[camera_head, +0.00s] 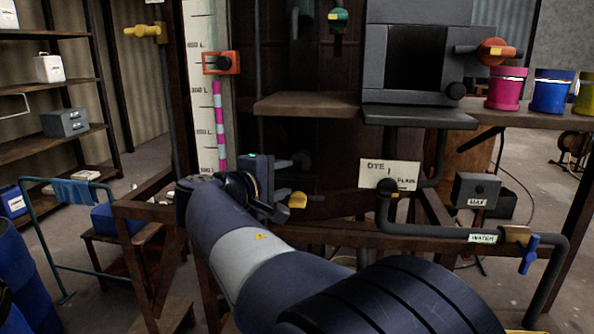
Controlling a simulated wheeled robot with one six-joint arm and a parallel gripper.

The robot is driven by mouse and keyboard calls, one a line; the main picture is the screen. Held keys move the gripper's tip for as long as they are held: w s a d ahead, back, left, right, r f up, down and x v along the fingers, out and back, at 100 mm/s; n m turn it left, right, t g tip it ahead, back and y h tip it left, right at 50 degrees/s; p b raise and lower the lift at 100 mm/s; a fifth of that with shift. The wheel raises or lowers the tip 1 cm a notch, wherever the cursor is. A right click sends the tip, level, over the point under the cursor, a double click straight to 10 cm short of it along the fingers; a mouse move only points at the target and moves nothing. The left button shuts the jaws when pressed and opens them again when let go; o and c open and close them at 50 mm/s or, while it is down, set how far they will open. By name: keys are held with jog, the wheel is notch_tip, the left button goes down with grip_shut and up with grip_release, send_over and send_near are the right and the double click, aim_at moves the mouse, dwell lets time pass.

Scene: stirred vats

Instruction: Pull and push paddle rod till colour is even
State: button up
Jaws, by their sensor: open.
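My gripper (292,184) is open at the end of my arm, near the middle of the picture, in front of the dark brown vat front (330,130). A small yellow knob (298,200) shows at its lower finger. I cannot tell whether it is the paddle rod's end or whether the gripper touches it. No paddle rod can be made out for sure. A sight tube (218,125) with pink and white bands stands on a marked scale (204,120) left of the gripper. An orange clamp (221,62) sits above the bands. The vat's contents are hidden.
A shelf (520,116) at right carries pink (505,88), blue (551,91) and yellow pots. A dark hopper box (416,60) stands above. A water pipe (440,231) with a blue valve (529,254) crosses lower right. A rusty frame (150,209) and stools stand at left.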

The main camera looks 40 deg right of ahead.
aim_at(293, 176)
jog(key=p+x, duration=0.1)
jog(key=x, duration=0.6)
jog(key=shift+d+f+p, duration=0.1)
jog(key=shift+d+p, duration=0.1)
jog(key=shift+p, duration=0.15)
jog(key=shift+c, duration=0.2)
grip_shut()
